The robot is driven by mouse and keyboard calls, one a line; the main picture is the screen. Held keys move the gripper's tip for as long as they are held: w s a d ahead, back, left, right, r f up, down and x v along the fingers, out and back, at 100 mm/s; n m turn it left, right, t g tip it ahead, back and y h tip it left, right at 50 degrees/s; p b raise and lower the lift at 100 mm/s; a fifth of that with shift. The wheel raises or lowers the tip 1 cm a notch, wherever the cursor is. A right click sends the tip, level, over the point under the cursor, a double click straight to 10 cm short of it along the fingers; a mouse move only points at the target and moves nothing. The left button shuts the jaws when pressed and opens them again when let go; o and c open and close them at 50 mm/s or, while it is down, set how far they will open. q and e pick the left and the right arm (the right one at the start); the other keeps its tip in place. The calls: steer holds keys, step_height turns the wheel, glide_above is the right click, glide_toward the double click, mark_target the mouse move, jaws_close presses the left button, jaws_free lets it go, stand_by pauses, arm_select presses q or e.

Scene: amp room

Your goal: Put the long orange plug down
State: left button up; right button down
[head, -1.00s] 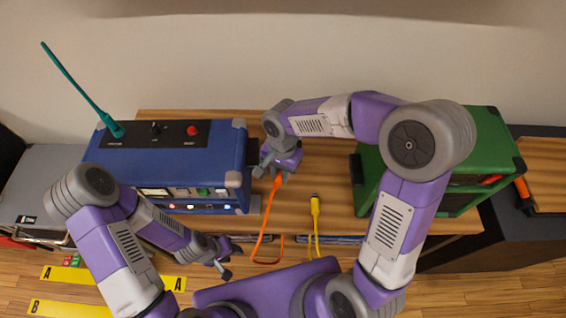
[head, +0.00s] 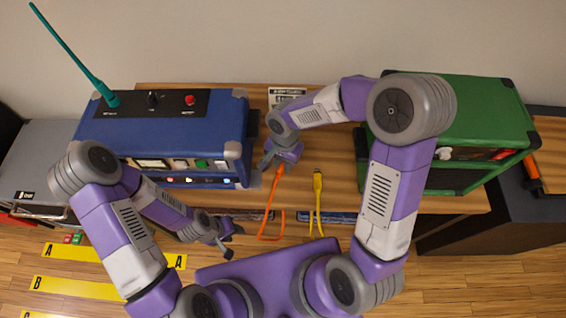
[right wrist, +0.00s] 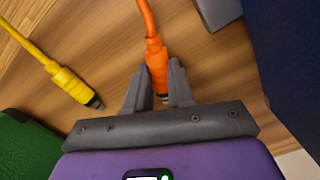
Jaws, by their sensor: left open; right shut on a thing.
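The orange plug (right wrist: 157,62) is held between the two fingers of my right gripper (right wrist: 158,84) in the right wrist view, its dark tip pointing back toward the palm. In the head view my right gripper (head: 270,160) is over the wooden table, just right of the blue amp. The orange cable (head: 270,219) runs from it over the table's front edge. Whether the plug touches the wood I cannot tell. My left gripper (head: 222,240) is open and empty, in front of the blue amp and the table's front edge.
A yellow plug (head: 317,181) lies on the table (head: 335,150) to the right, also seen in the wrist view (right wrist: 72,86). The blue amp (head: 155,140) stands left, a green amp (head: 480,110) right. A paper label (head: 286,96) is at the back.

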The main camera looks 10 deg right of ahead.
steer(key=c, duration=1)
jaws_free()
steer(key=shift+f, duration=0.1)
steer(key=shift+r, duration=0.25)
steer(key=r+p, duration=0.1)
steer(key=r, duration=0.3)
steer(key=r+p, duration=0.2)
steer(key=r, duration=0.2)
steer(key=r+p, duration=0.1)
steer(key=r, duration=0.2)
steer(key=shift+w+d+r, duration=0.3)
steer(key=shift+w+r, duration=0.05)
steer(key=shift+r, duration=0.05)
